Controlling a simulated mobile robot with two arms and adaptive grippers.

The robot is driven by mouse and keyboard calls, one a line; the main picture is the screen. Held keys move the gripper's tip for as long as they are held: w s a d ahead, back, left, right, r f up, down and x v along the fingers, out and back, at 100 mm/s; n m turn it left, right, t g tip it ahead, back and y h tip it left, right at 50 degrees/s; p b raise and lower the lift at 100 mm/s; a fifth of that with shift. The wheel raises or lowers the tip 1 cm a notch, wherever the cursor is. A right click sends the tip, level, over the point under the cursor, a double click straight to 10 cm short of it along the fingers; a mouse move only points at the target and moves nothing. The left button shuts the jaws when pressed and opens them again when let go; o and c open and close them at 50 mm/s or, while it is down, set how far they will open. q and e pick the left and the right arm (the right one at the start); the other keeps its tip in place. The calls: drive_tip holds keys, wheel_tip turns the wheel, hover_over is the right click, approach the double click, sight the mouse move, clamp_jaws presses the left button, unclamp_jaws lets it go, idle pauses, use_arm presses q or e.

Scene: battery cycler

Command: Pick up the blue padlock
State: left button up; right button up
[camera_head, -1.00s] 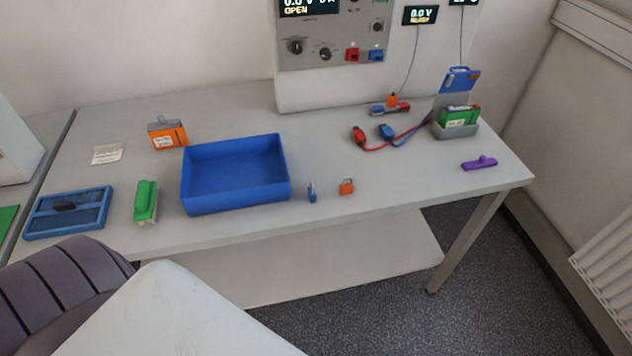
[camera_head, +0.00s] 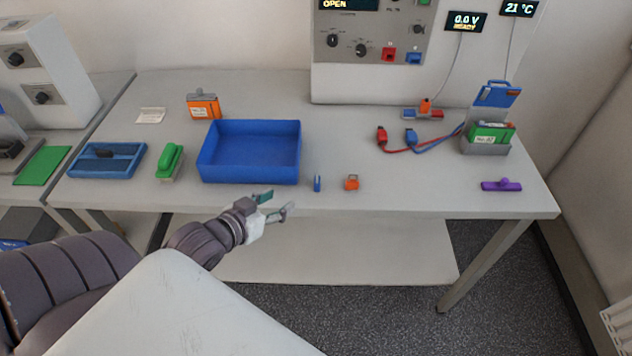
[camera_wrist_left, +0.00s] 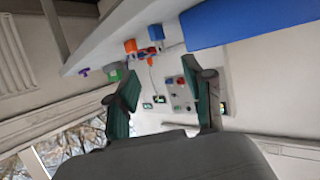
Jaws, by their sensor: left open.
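The blue padlock (camera_head: 317,184) stands upright near the front edge of the table, just right of the blue bin. In the left wrist view a small blue thing, seemingly the same padlock (camera_wrist_left: 155,32), shows past the fingers. My left gripper (camera_head: 280,201) is open and empty in front of the table edge, left of the padlock and apart from it. In the left wrist view its two green-padded fingers (camera_wrist_left: 158,90) are spread wide. My right gripper is not in view.
An orange padlock (camera_head: 352,183) stands close right of the blue one. The blue bin (camera_head: 250,176) is to the left. Red and blue cables (camera_head: 410,148), a battery holder (camera_head: 486,148) and a purple object (camera_head: 501,185) lie further right. The tabletop (camera_head: 420,190) between is clear.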

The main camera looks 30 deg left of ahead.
use_arm(q)
drive_tip(key=p, duration=0.1)
approach(316, 182)
drive_tip(key=x, duration=0.3)
drive_tip(key=shift+w+a+r, duration=0.15)
drive_tip(key=shift+a, duration=0.1)
drive_tip(key=x, duration=0.2)
drive_tip(key=p+x, duration=0.1)
drive_tip(key=x, duration=0.1)
drive_tip(key=shift+w+d, duration=0.1)
drive_tip(key=shift+d, duration=0.15)
drive_tip(key=shift+w+f, duration=0.4)
drive_tip(key=shift+f, duration=0.1)
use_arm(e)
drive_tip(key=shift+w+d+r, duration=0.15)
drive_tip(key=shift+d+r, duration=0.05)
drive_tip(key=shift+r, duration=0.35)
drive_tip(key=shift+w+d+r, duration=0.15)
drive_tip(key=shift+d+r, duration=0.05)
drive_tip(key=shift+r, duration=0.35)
use_arm(q)
drive_tip(key=shift+s, duration=0.1)
drive_tip(key=shift+c, duration=1.3)
clamp_jaws()
